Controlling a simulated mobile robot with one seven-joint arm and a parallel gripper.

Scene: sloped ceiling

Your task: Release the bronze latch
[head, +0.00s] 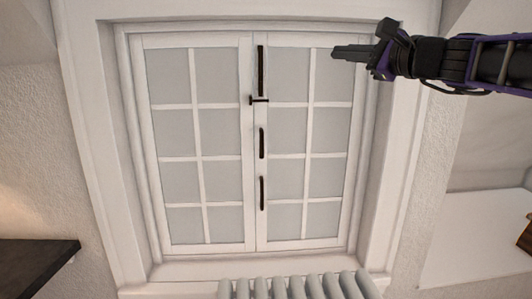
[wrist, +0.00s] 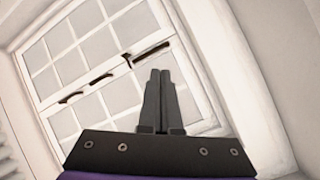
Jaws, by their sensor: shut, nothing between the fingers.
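A white double window (head: 200,150) with many panes is closed. Dark fittings run down its middle stile: a long upright bar at the top with a small crosspiece, the latch (head: 259,100), at its lower end, and two dark handles (head: 262,143) below. In the wrist view the latch (wrist: 128,60) and its bar (wrist: 152,50) lie just beyond and left of my fingertips. My gripper (head: 336,53) is at the upper right of the window in the head view, pointing left, its fingers together and empty. It is apart from the latch.
A white radiator (head: 300,287) stands below the window sill. A dark shelf (head: 35,262) is at the lower left. The deep white window frame (head: 395,150) borders the right side, near my arm. The space before the panes is clear.

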